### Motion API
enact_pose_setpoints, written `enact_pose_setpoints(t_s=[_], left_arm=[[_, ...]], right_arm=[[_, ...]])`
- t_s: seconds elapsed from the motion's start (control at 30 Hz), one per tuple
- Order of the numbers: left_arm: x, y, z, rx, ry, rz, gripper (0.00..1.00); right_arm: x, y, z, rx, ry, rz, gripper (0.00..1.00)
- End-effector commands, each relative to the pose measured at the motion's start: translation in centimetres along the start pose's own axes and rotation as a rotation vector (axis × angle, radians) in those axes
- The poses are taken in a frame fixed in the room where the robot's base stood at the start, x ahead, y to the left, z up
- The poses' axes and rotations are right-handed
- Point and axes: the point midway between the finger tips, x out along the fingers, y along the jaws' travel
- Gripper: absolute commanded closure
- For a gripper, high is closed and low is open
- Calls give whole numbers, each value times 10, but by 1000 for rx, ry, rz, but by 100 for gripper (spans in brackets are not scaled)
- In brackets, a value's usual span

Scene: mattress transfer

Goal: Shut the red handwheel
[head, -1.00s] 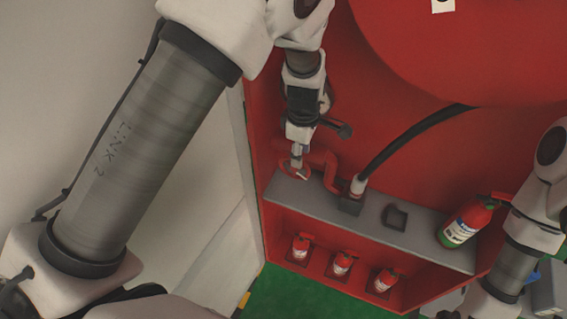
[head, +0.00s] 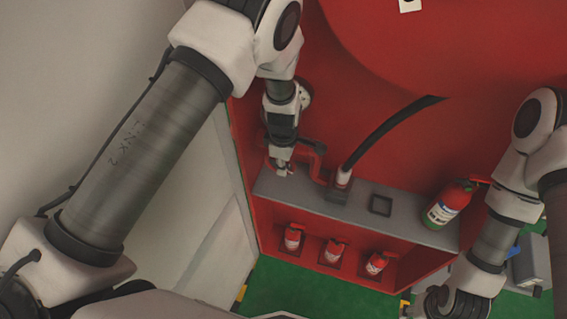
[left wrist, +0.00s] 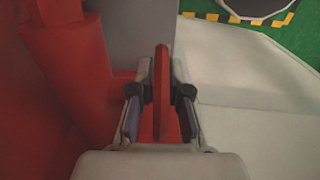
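The red handwheel (left wrist: 162,95) shows nearly edge-on in the left wrist view, upright between the two fingers of my left gripper (left wrist: 162,100). The fingers stand on either side of its rim, with narrow gaps seeming to show, so I see the gripper as open around it. In the head view my left gripper (head: 280,169) points down at the left end of the grey shelf, beside the red pipe (head: 316,160), and largely hides the wheel. My right arm shows at the right; its fingers cannot be made out.
The grey shelf (head: 325,204) carries a black hose (head: 385,133) with its fitting, a dark square holder (head: 381,205) and a fire extinguisher (head: 449,205). Smaller extinguishers (head: 334,251) stand in the compartment below. A white door panel (head: 215,215) is at the left.

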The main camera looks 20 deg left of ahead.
Motion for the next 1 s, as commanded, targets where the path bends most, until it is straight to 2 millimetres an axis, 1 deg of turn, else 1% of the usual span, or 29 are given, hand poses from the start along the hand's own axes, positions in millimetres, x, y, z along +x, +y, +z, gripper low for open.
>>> enact_pose_setpoints(t_s=[0.23, 0.33, 0.47, 0.6, 0.7, 1.0], left_arm=[[0, 0, 0, -1, -4, 1, 100], [0, 0, 0, -3, -31, -2, 100], [0, 0, -1, -6, -103, -4, 100], [3, 0, -1, -7, -194, -3, 100], [0, 0, 0, -5, -237, 1, 100], [-2, 0, 0, 0, -248, 2, 100]], right_arm=[[0, 0, 0, 0, 0, 0, 60], [0, 0, 0, 0, 0, 0, 60], [1, 0, 0, 0, 0, 0, 60], [12, 0, 0, 0, 0, 0, 60], [15, 0, 0, 0, 0, 0, 60], [14, 0, 0, 0, 0, 0, 60]])
